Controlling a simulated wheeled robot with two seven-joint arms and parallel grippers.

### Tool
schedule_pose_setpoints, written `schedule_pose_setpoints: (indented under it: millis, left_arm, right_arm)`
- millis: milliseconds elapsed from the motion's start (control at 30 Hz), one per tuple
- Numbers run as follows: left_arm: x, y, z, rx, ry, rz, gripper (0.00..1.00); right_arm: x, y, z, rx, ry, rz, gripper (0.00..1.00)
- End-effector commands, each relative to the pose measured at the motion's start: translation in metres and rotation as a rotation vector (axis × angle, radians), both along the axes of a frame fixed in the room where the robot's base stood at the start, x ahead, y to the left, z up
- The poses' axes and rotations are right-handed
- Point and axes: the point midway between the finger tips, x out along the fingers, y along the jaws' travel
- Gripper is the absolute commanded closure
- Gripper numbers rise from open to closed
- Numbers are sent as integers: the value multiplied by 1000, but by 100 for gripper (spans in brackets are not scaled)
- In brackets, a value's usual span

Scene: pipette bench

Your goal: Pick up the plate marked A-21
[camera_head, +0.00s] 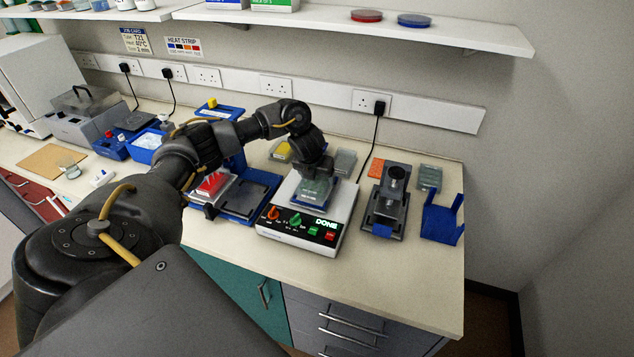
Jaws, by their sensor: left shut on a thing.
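A small clear greenish plate (312,194) with a dark blue base is at the white device (299,234), whose display reads DONE. Small writing shows on the plate, but it is too small to read as A-21. My left gripper (317,178) reaches in from the left, points down over the device and is shut on this plate. Its fingertips are partly hidden. I cannot tell whether the plate rests on the device or is slightly raised. My right gripper is not in view.
Left of the device is a blue stand with a dark pad (246,196) and a red block (212,183). To the right are a dark metal instrument (387,204) and a blue holder (441,220). A shelf (400,34) overhangs the back wall. The bench front right is clear.

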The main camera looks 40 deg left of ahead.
Motion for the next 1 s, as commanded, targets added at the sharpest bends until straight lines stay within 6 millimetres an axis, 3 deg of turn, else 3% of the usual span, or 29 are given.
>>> schedule_pose_setpoints:
  millis: [67, 233, 467, 700, 1000]
  left_arm:
    - [2, 0, 8, 0, -6, -1, 45]
    - [-16, -5, 32, 2, -5, -3, 45]
    - [-50, -17, 83, 4, -5, -5, 45]
    - [-97, -34, 99, 3, -4, -5, 45]
    - [-128, -45, 111, 0, -2, -1, 45]
  right_arm:
    - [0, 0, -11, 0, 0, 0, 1]
    - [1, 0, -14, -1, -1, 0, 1]
    - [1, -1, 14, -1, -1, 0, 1]
    - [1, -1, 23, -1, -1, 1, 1]
    - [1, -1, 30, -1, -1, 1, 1]
